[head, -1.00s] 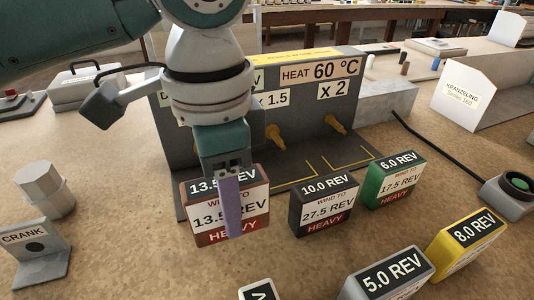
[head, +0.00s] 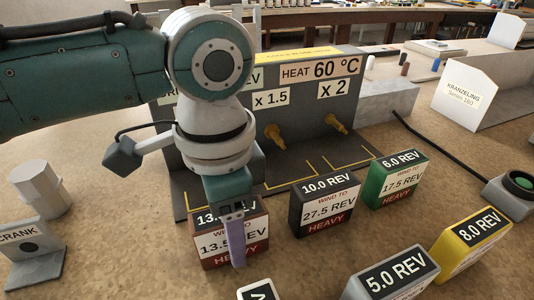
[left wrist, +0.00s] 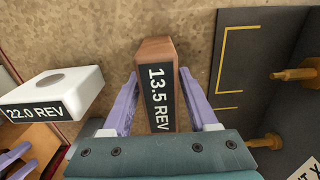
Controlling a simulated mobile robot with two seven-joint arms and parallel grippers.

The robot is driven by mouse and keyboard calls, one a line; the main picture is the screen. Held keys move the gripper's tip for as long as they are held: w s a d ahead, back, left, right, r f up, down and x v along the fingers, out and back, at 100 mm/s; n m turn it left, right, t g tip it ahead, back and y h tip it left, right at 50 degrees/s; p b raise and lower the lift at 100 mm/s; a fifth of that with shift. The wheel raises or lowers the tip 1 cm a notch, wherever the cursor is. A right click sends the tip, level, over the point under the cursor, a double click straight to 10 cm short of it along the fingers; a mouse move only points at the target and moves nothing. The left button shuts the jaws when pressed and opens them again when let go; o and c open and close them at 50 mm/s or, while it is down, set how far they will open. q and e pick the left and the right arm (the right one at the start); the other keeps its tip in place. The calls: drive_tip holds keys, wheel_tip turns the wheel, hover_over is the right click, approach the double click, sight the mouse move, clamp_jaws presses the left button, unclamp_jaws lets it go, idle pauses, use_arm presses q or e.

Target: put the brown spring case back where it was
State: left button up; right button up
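The brown spring case (head: 207,249), marked 13.5 REV, stands upright on the tabletop by the front left edge of the dark wind-up stand. My left gripper (head: 237,245) points down over it, and one lavender finger covers part of its label in the head view. In the left wrist view, the fingers (left wrist: 157,85) straddle the case (left wrist: 154,52) with narrow gaps at both sides, so the gripper looks open. My right gripper (left wrist: 14,163) shows only at the lower left edge of the left wrist view, with its two fingers apart.
A black 10.0 REV case (head: 325,203) and a green 6.0 REV case (head: 398,180) stand to the right. Nearer are a grey 5.0 REV case (head: 392,276) and a yellow 8.0 REV case (head: 470,245). The crank holder (head: 33,255) is left. The stand (head: 290,130) rises behind.

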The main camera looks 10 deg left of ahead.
use_arm(q)
drive_tip(key=shift+o, duration=0.8)
wheel_tip(320, 180, up, 12)
drive_tip(key=shift+r+p, duration=0.2)
drive_tip(key=shift+p, duration=0.9)
